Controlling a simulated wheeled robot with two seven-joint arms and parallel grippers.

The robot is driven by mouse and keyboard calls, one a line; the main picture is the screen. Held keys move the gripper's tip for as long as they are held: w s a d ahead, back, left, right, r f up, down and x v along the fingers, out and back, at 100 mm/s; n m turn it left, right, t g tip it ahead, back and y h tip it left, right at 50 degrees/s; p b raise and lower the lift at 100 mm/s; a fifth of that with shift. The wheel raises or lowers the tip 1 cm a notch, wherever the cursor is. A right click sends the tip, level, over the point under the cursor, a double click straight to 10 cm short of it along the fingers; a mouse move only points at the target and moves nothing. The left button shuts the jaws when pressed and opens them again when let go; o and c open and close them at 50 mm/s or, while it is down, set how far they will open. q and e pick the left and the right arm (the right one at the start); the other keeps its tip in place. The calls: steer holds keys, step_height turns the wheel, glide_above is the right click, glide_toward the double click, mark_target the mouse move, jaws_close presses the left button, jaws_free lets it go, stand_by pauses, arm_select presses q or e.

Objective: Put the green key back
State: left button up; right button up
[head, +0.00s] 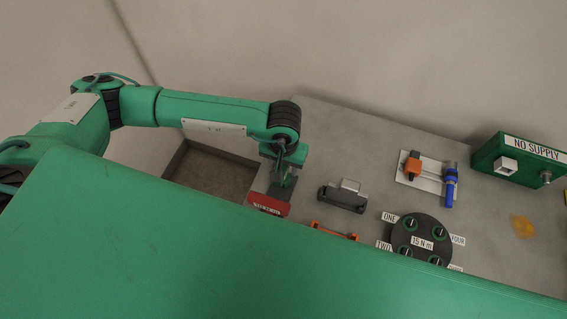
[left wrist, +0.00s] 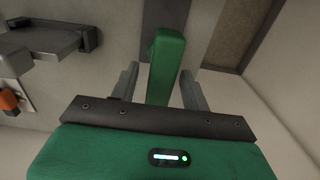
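My left gripper (head: 283,176) points down over the small holder with a red labelled front (head: 268,205). In the left wrist view, the green key (left wrist: 166,62) is a green bar between the two fingers of my left gripper (left wrist: 160,72). The fingers stand apart on either side of it, with a gap showing on the left side, so the gripper looks open around it. A dark grey surface (left wrist: 165,13) lies beyond the key. In the head view the gripper partly hides the key. My right gripper is in neither view.
An open bin (head: 213,178) is left of the holder. A dark grey block (head: 342,197), an orange handle (head: 333,231), a round black dial (head: 421,238), a white plate with a blue tool (head: 450,186) and a green "NO SUPPLY" box (head: 515,160) are to the right.

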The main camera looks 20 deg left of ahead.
arm_select(q)
steer(key=shift+r+p, duration=0.3)
steer(key=shift+p, duration=0.15)
step_height(320, 180, up, 12)
steer(key=b, duration=0.5)
steer(key=shift+b, duration=0.4)
steer(key=shift+f, duration=0.1)
